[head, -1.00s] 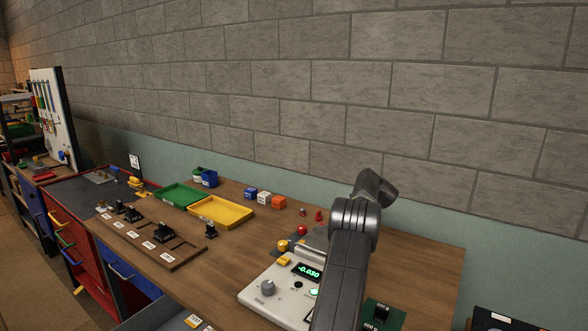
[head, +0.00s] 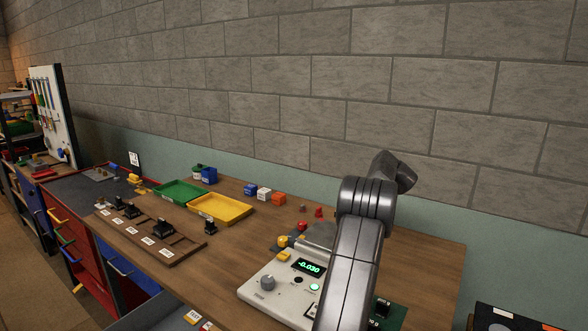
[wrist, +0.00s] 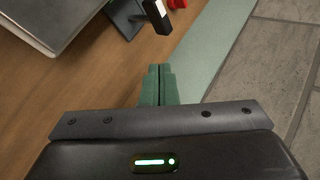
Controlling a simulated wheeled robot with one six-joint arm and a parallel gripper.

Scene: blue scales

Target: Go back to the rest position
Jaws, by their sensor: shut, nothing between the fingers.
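My gripper shows in the wrist view (wrist: 159,85), with its two green fingers pressed together and nothing between them. It is above the wooden bench near the back wall. In the head view my arm rises over the right part of the bench, and its upper joint hides the gripper. The scale (head: 285,290) is a light grey box with a green display reading about -0.030, left of my arm. Its metal plate (head: 318,236) is partly hidden behind my arm; a metal plate edge also shows at upper left in the wrist view (wrist: 50,20).
Green (head: 180,192) and yellow (head: 220,208) trays lie left of the scale. Blue, white and orange cubes (head: 264,194) stand near the wall. A wooden rack (head: 150,235) holds several black items. A small red piece (head: 319,212) is behind the scale.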

